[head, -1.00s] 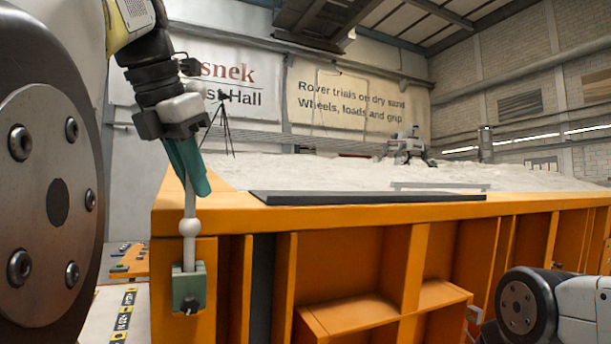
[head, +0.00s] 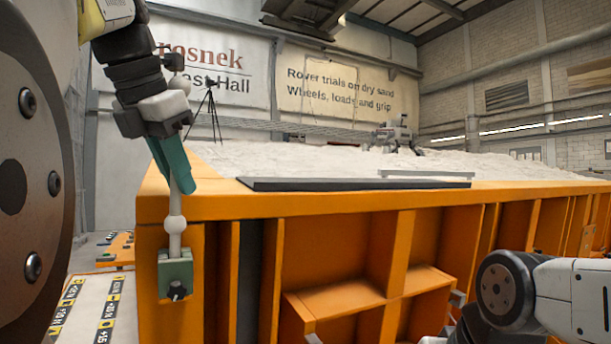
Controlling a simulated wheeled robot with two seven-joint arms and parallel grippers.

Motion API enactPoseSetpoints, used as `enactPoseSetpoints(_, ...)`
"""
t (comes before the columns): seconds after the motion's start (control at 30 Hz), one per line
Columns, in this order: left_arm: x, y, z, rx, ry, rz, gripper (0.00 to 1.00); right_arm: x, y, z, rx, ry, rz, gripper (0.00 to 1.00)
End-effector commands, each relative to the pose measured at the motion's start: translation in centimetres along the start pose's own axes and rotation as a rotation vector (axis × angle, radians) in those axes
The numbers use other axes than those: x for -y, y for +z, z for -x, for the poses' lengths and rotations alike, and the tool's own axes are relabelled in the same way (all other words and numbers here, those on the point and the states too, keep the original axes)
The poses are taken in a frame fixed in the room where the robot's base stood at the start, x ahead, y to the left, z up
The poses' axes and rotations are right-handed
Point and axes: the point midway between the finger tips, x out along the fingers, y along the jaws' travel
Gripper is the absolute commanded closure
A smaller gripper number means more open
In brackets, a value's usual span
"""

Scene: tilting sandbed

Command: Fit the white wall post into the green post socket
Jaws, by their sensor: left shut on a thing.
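The white wall post (head: 175,225) is slim with a ball-shaped bulge and stands nearly upright at the left end of the orange sandbed wall. My left gripper (head: 177,180), with teal fingers, is shut on the post above the bulge, and the fingers hide part of it. The green post socket (head: 176,271) is fixed to the wall's front face and has a dark knob on its front. The post's lower end meets the socket's top in the picture; how deep it sits inside cannot be seen.
The orange sandbed wall (head: 345,203) with ribs and open recesses spans the front. A dark flat strip (head: 340,184) and a thin pale bar (head: 425,174) lie along its top. A rover (head: 394,135) stands on the sand (head: 290,158). A tripod (head: 207,115) stands behind.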

Motion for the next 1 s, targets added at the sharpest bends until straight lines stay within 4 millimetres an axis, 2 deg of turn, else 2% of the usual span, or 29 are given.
enactPoseSetpoints(1.0, 0.1, -1.0, -1.8, 0.002, 0.003, -0.001, 1.00, 0.0, 0.0, 0.0, 0.000, 0.000, 0.000, 0.51)
